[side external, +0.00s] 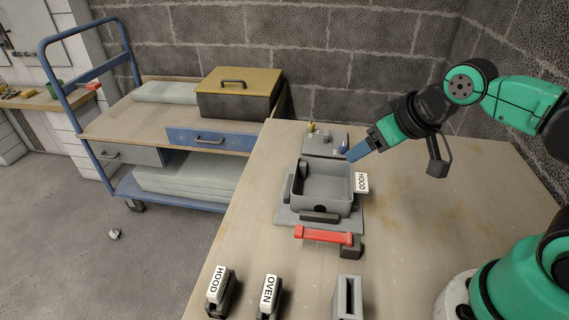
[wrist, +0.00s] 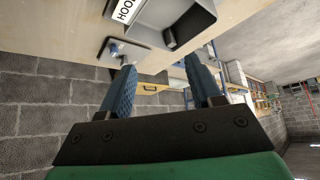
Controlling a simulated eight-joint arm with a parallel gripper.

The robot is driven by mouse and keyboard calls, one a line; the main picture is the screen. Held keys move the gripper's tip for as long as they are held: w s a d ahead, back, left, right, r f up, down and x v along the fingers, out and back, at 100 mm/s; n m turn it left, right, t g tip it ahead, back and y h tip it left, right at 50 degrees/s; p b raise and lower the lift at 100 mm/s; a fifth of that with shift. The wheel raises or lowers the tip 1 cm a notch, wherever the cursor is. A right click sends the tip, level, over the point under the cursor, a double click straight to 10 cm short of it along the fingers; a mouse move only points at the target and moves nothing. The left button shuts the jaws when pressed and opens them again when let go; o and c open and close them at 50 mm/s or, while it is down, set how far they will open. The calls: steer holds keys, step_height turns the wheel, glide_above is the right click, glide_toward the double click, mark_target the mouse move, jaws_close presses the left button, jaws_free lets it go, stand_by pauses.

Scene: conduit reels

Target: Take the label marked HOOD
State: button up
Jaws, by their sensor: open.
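A white label marked HOOD (side external: 361,182) is at the right side of the open grey box (side external: 300,198); I cannot tell if it is fixed there. Part of it shows at the top edge of the wrist view (wrist: 125,10), beside the box (wrist: 190,22). A second white HOOD label (side external: 217,283) sits on a dark holder at the front left of the table, beside a label marked OVEN (side external: 269,291). My gripper (side external: 352,154) is above the table behind the box, close to the first label but apart from it. Its blue fingers (wrist: 160,64) are open with nothing between them.
A plate with small fittings (side external: 322,140) lies behind the box. A red-handled clamp-like part (side external: 324,236) lies in front of it. An empty grey slotted holder (side external: 348,298) stands at the front. A blue trolley (side external: 110,120) stands left. The table's right side is clear.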

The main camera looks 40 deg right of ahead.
steer(key=w+a+n+g+y, duration=0.3)
steer(key=w+a+n+g, duration=0.1)
steer(key=a+n, duration=0.75)
steer(key=n+g, duration=0.6)
steer(key=n, duration=0.9)
glide_above(217, 279)
steer(key=w+d, duration=0.2)
steer(key=f, duration=0.5)
steer(key=shift+s+a+f, duration=0.1)
steer(key=shift+s+a, duration=0.1)
steer(key=shift+a, duration=0.05)
steer(key=shift+x, duration=2.55)
jaws_close()
